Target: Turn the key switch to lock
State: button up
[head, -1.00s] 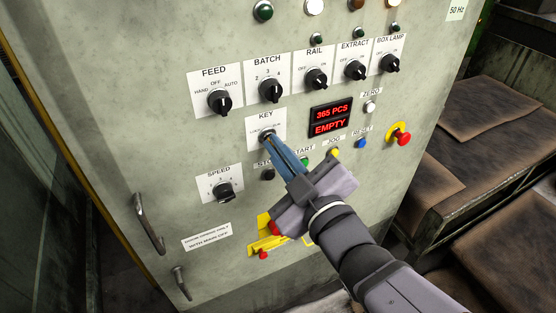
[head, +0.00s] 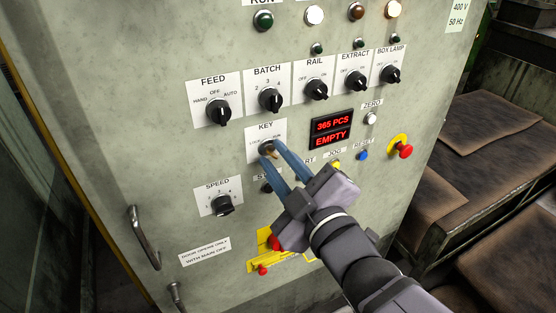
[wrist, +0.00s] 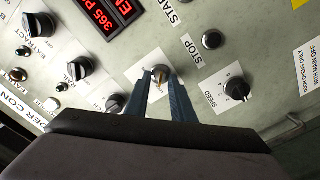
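The key switch (head: 265,146) sits under the KEY label on the grey cabinet panel, with lock marked on the left and run on the right. A small brass-coloured key (head: 272,154) stands out of it. In the wrist view the key (wrist: 159,84) shows between my two blue fingers. My gripper (head: 271,148) is open, its fingertips at the switch, one on each side of the key with a gap between. It also shows in the wrist view (wrist: 162,76). I cannot tell whether either finger touches the key, nor exactly which mark the key points to.
The batch knob (head: 271,99) and feed knob (head: 219,112) are above. The speed knob (head: 222,205) is lower left, and a dark stop button (head: 267,187) is just below the switch. The red display (head: 332,130) and emergency stop (head: 405,151) are to the right.

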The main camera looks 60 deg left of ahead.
jog(key=d, duration=0.7)
jog(key=shift+d, duration=0.15)
dwell(0.3)
dwell(0.4)
